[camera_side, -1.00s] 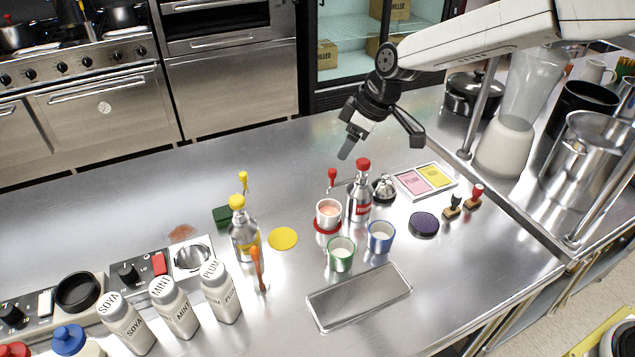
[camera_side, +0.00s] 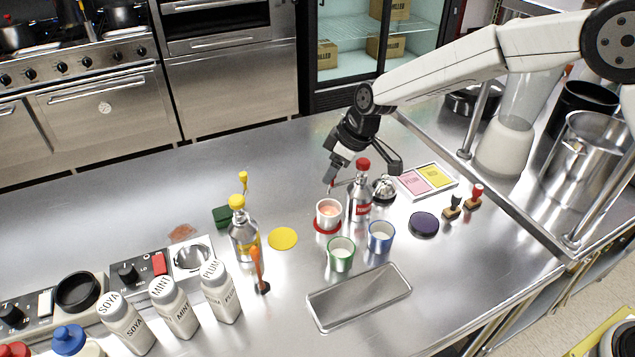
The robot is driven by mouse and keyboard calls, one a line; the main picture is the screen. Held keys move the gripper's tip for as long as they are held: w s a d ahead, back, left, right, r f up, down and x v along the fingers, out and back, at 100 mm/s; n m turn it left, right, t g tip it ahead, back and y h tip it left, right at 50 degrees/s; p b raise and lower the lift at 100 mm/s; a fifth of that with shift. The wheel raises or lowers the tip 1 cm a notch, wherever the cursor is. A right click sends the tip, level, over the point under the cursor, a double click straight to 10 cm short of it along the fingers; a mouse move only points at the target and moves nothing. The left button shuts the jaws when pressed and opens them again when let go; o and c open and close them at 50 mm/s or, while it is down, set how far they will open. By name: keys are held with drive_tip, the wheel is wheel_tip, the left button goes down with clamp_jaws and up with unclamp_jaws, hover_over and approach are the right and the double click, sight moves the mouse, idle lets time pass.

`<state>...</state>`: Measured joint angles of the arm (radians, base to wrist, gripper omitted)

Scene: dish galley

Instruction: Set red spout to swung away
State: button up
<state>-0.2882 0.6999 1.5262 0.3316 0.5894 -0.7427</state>
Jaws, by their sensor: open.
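The red-capped metal bottle (camera_side: 359,198) stands upright in the middle of the counter. Its red spout (camera_side: 346,182) is a thin arm pointing left from the neck, above a white cup (camera_side: 328,211) of pinkish content on a red disc (camera_side: 321,229). The spout's outer end and red knob are partly covered by my gripper (camera_side: 336,168). My gripper is open, tilted down at the spout's end. Whether its fingers touch or straddle the knob cannot be told from this side.
A green-rimmed cup (camera_side: 341,254) and a blue-rimmed cup (camera_side: 381,237) stand in front of the bottle. A domed metal bell (camera_side: 384,189) is close on its right. A yellow-capped bottle (camera_side: 243,237) stands to the left. The counter behind the bottles is mostly bare.

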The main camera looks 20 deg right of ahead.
clamp_jaws()
idle(1.4)
